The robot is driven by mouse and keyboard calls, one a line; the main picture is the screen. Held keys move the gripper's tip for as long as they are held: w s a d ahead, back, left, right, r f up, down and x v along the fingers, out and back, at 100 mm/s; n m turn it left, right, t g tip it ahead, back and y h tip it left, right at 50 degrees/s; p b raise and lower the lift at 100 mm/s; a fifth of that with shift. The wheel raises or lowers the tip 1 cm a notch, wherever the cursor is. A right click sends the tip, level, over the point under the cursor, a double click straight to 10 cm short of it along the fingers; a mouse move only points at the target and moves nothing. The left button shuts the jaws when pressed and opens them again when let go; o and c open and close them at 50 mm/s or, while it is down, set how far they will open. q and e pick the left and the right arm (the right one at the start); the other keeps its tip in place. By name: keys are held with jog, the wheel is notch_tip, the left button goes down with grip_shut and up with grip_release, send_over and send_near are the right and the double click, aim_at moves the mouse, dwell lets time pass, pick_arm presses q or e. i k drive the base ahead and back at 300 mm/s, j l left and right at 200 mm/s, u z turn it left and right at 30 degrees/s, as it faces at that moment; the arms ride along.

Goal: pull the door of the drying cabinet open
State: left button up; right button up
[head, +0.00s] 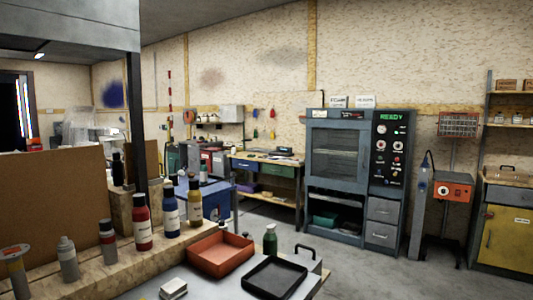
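The drying cabinet (308,170) stands against the back wall, right of centre in the head view. It is blue-grey, with a windowed door (336,153) on its left and a dark control panel (391,150) on its right showing a green "READY" sign. The door looks shut, and rack shelves show dimly through its glass. Below the door is an open bay with a green bin (325,219). Two grey drawers (381,222) sit under the panel. Neither of my grippers shows in this view.
A workbench with several bottles (142,223) runs along the left foreground. An orange tray (220,255) and a black tray (273,277) lie near the bottom centre. A grey cylinder (418,211) stands right of the cabinet. Bare floor (375,275) lies in front of the cabinet.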

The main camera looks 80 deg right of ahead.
aim_at(360, 188)
jog(key=l+z, duration=0.1)
jog(key=z, duration=1.65)
jog(key=i+l+z, duration=0.1)
jog(key=l+z, duration=0.25)
jog(key=i+l+z, duration=0.3)
jog(key=l, duration=0.25)
jog(key=i+l+z, duration=0.15)
jog(key=l+z, duration=0.2)
jog(key=i+l+z, duration=0.5)
jog(key=i, duration=0.3)
jog(key=i+l+z, duration=0.15)
jog(key=i+l, duration=0.15)
jog(key=i+l+z, duration=0.15)
jog(key=i, duration=0.4)
jog(key=i+j+u, duration=0.4)
jog(key=i, duration=0.4)
jog(key=i+l+u, duration=0.1)
jog(key=i+u, duration=0.25)
jog(key=i, duration=0.5)
